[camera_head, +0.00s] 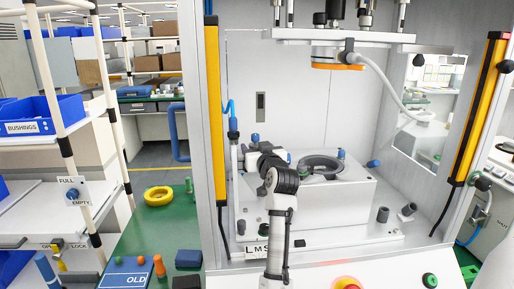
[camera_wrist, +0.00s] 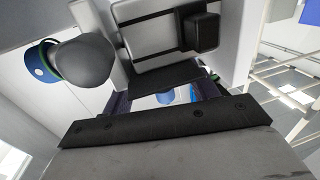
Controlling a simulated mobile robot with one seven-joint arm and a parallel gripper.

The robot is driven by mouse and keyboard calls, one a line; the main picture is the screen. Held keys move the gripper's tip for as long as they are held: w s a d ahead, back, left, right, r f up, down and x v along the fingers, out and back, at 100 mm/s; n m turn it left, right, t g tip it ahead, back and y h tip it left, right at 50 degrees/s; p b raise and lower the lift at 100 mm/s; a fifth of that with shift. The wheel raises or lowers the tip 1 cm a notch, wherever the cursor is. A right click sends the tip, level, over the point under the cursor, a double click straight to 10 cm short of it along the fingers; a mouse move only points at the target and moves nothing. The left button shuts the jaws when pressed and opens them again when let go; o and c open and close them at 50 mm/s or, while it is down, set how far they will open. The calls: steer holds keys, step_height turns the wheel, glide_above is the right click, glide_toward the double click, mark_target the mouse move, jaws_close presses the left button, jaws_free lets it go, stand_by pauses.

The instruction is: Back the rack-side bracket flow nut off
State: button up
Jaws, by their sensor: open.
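On the rack side of the press, a slim upright bracket carries a blue flow nut (camera_head: 233,124) with a blue air hose rising from it. My gripper (camera_head: 255,147) is just to the right of this upright, at about the nut's height or slightly lower. In the wrist view my gripper (camera_wrist: 163,92) is open, with its dark fingers apart. A small blue piece (camera_wrist: 165,97) shows in the gap between the fingers; I cannot tell whether it is the nut, and no contact is visible.
A white fixture block with a dark ring (camera_head: 320,166) stands behind my arm. The press head (camera_head: 338,60) hangs above. Yellow light bars (camera_head: 214,115) flank the opening. A grey rounded part (camera_wrist: 82,62) with a blue ring is close by in the wrist view. Shelving stands left.

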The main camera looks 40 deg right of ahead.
steer(key=c, duration=1)
steer(key=n+y+b, duration=0.1)
steer(key=y+b, duration=0.1)
steer(key=shift+s+d+f+n+t+y, duration=0.1)
steer(key=shift+d+f+n+t+y, duration=0.05)
steer(key=shift+d+n+t+y, duration=0.2)
steer(key=shift+n+t+y+b, duration=0.25)
steer(key=shift+n+y+b, duration=0.75)
steer(key=shift+n+y, duration=0.95)
steer(key=shift+m+y, duration=0.4)
steer(key=shift+m, duration=0.1)
steer(key=o, duration=1)
steer(key=s+b, duration=0.4)
steer(key=s, duration=0.9)
steer(key=shift+s+d, duration=0.3)
steer(key=shift+s, duration=0.1)
